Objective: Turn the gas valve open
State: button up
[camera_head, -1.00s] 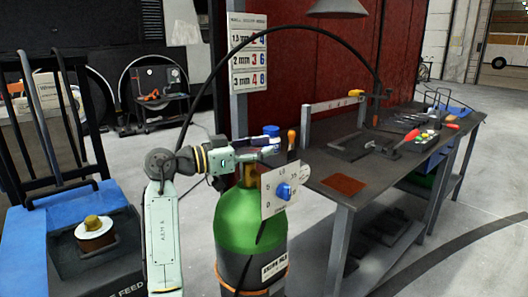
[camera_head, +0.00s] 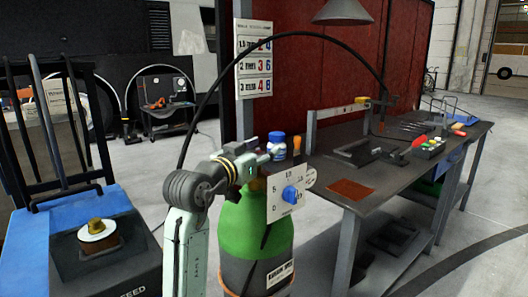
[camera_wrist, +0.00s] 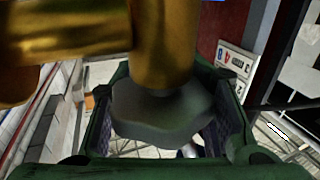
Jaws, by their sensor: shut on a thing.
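A green gas cylinder (camera_head: 256,228) stands upright beside the workbench in the head view. A pale plate with a blue dial (camera_head: 292,194) sits in front of its top. My gripper (camera_head: 266,158) is at the top of the cylinder, beside and above this plate. In the wrist view, a grey-green lobed valve knob (camera_wrist: 160,112) sits at the end of a brass valve body (camera_wrist: 165,45). My gripper (camera_wrist: 163,120) is shut on the knob, one dark green finger on each side. The exact finger contact is partly hidden. The knob is hidden in the head view.
The workbench (camera_head: 395,172) stands close on the right, with a blue-capped jar (camera_head: 277,146) near its left end. A black hose (camera_head: 285,36) arches overhead. A blue cart (camera_head: 40,240) with a spool (camera_head: 97,236) stands at the left. Grey floor is open behind.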

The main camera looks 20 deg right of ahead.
jog(key=shift+a+f, duration=0.1)
jog(key=shift+a, duration=0.2)
jog(key=o, duration=0.9)
jog(key=shift+d, duration=0.1)
jog(key=v, duration=1.2)
jog(key=shift+s+d, duration=0.1)
